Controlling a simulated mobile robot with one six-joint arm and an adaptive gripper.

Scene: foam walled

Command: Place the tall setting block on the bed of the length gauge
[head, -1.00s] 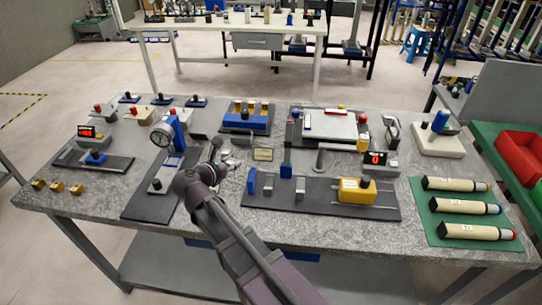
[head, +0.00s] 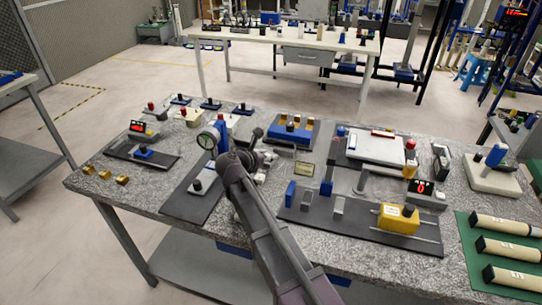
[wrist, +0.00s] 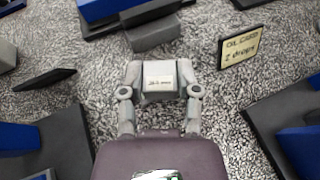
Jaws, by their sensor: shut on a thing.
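My gripper (wrist: 160,92) is shut on a light grey block (wrist: 158,76) with a small white label in the wrist view; the label is too small to read surely. In the head view my gripper (head: 256,152) is just right of the dial stand, and the held block cannot be made out. The long dark bed (head: 360,232) with a yellow carriage (head: 398,219) and a red display (head: 424,192) appears to be the length gauge. A blue stop (head: 290,194) and two grey upright pieces (head: 337,206) stand on it. The bed is right of my gripper.
A dial stand (head: 208,140) rises close left of my gripper. A blue fixture (head: 290,133) is behind. Three cylinders (head: 510,250) lie on a green mat at right.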

